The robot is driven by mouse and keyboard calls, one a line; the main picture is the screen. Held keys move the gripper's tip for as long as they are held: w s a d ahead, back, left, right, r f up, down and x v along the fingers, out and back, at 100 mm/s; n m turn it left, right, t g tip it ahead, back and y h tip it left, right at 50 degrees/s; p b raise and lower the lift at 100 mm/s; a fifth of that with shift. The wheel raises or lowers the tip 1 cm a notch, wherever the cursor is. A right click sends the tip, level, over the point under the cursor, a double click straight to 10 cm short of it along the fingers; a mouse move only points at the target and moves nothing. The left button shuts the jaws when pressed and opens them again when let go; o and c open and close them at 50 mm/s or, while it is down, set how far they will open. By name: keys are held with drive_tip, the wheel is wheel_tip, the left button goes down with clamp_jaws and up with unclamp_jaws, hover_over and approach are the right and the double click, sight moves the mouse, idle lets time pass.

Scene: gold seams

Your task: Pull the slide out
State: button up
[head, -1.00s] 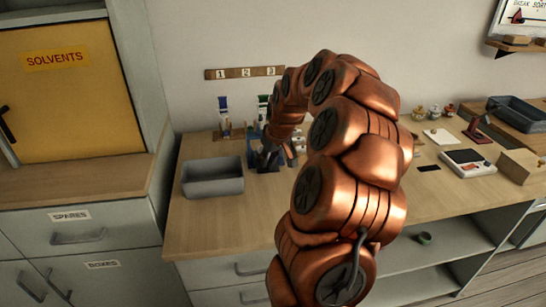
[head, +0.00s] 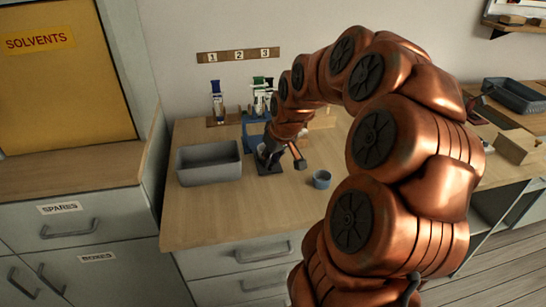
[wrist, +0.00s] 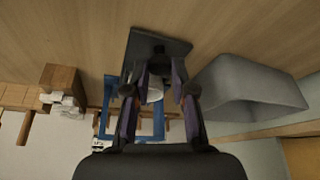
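My gripper (wrist: 160,80) points at a small stand with a dark base plate (wrist: 150,47) and a blue frame (wrist: 157,125). Its two fingers are apart, one on each side of a whitish part (wrist: 155,93) of or near the stand. I cannot tell whether they touch it. In the head view the blue frame (head: 254,124) stands upright on the worktop, and the dark base (head: 269,168) lies under my gripper (head: 264,155). I cannot clearly make out the slide; my arm and fingers hide much of the stand.
Syringe-like items (head: 217,103) stand behind, under a board numbered 1, 2, 3 (head: 238,56). The front worktop is clear.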

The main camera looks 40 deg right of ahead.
drive_tip(key=o, duration=0.5)
drive_tip(key=shift+c, duration=0.2)
drive_tip(key=shift+r, duration=0.1)
drive_tip(key=v, duration=1.2)
idle(0.3)
drive_tip(key=s+a+f+n+g+y, duration=0.1)
drive_tip(key=s+a+f+g, duration=0.2)
drive_tip(key=a, duration=0.6)
drive_tip(key=s+a+f+n+g, duration=0.1)
drive_tip(key=s+a+f, duration=0.3)
drive_tip(key=a, duration=0.5)
drive_tip(key=s+a+f+g, duration=0.2)
drive_tip(key=s+a+f, duration=0.1)
drive_tip(key=s, duration=0.5)
drive_tip(key=s+a+f+g, duration=0.1)
drive_tip(key=s+a+f, duration=0.15)
drive_tip(key=s, duration=0.55)
drive_tip(key=s+p+v, duration=0.3)
drive_tip(key=p+v, duration=1)
drive_tip(key=v, duration=0.1)
drive_tip(key=shift+w+a+r+m+t+h, duration=0.3)
drive_tip(key=shift+a+r+m, duration=0.15)
drive_tip(key=shift+a, duration=0.35)
